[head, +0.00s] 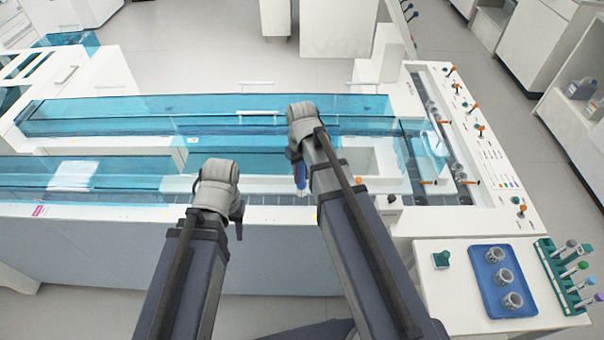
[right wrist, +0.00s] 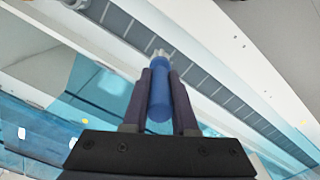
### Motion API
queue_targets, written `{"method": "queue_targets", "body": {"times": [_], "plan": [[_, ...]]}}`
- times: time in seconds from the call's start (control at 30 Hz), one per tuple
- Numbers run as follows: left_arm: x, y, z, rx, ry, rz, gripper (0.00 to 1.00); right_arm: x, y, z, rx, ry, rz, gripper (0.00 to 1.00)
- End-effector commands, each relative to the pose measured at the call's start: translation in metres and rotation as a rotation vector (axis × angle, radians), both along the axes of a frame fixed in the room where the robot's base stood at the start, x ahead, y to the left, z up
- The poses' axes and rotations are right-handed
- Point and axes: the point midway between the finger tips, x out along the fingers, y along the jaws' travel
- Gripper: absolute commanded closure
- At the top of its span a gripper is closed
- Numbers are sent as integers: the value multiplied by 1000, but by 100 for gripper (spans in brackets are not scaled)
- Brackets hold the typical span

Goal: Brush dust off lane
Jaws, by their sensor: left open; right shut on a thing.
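My right gripper is shut on a blue-handled brush (right wrist: 160,95), which lies between the two fingers in the right wrist view. The brush's pale tip points away, towards the grey segmented lane (right wrist: 190,72); I cannot tell whether it touches. In the head view the blue handle (head: 300,174) shows below my right wrist, and the fingers are mostly hidden by the arm. The lane (head: 285,199) runs along the near side of the machine there. My left gripper (head: 238,215) hangs by the machine's front edge, apart from the brush. Dust cannot be made out.
Blue transparent covers (head: 90,172) lie over the machine's left and back parts. At right are a panel with orange-tipped levers (head: 480,130), a blue tray (head: 488,254) with grey rings, and a green rack (head: 562,262) of colour-capped tubes.

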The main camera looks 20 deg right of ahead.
Motion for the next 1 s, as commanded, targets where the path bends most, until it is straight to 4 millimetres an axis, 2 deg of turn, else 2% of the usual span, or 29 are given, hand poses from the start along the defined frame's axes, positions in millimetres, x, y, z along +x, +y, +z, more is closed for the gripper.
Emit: {"method": "queue_targets", "body": {"times": [0.03,0.37,1.0], "plan": [[0,0,10,0,0,0,55,0,1,10,0,0,0,100],[0,0,36,0,0,0,55,0,2,36,0,0,-1,100],[0,0,37,0,0,0,55,0,3,37,0,0,-1,100]]}}
